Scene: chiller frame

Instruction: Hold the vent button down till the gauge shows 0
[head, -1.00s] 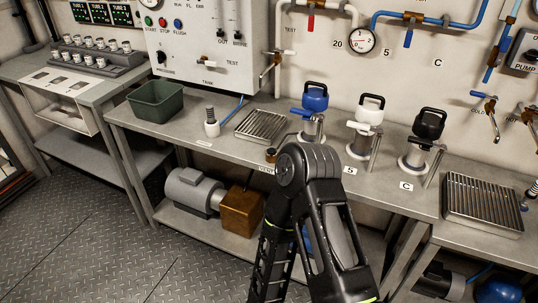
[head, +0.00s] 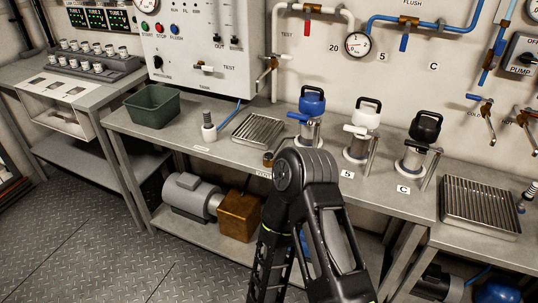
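A round white gauge (head: 357,44) is on the back wall, between a red-handled and a blue-handled pipe; its reading is too small to tell. A second gauge (head: 148,4) is cut by the top edge on the white panel (head: 205,55). I cannot pick out a button marked vent. The panel has green, red and blue buttons, the blue one (head: 175,28) labelled flush. A bent black arm of mine rises from the bottom centre, its joint in front of the bench edge. Neither gripper's fingers show.
The steel bench (head: 225,155) carries a green bin (head: 152,108), a ribbed-top white bottle (head: 208,127), a drain grate (head: 258,132), and canisters with blue (head: 312,103), white (head: 366,115) and black (head: 425,128) tops. A motor (head: 193,195) sits on the lower shelf. Open floor lies at left.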

